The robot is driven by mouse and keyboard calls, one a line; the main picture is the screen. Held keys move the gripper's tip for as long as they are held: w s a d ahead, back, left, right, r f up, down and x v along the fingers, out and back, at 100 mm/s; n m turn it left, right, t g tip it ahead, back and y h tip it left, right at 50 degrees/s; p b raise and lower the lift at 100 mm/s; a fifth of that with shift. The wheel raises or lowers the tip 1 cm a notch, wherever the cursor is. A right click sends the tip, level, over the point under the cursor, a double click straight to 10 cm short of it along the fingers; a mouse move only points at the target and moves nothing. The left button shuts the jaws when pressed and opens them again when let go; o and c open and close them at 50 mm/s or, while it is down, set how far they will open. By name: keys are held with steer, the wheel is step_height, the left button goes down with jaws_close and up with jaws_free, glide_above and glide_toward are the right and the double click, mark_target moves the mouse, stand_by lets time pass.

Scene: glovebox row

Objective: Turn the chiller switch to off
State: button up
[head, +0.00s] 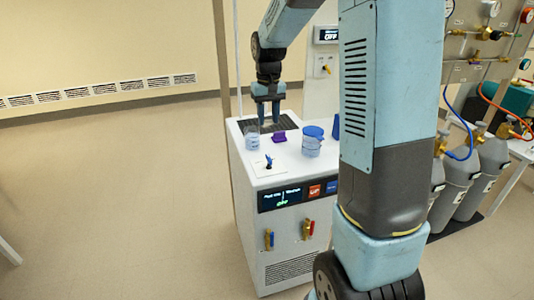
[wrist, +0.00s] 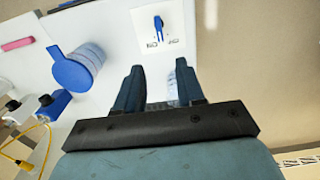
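A blue lever switch (head: 268,161) stands on a white plate on top of the white cabinet (head: 250,185), near its front left. In the wrist view the switch (wrist: 158,27) is at the top centre, with small labels on either side that I cannot read. My gripper (head: 268,118) points down over the back of the cabinet top, behind the switch and apart from it. In the wrist view my gripper (wrist: 160,82) has its fingers spread, with no switch between them.
A clear jar (head: 251,140) stands near my gripper. Another panel switch (head: 325,70) sits below an OFF display (head: 327,35). Gas cylinders (head: 465,185) stand at right; the left floor is clear.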

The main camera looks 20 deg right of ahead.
mark_target(268, 156)
step_height(268, 156, down, 14)
stand_by(0.6)
jaws_close()
stand_by(0.3)
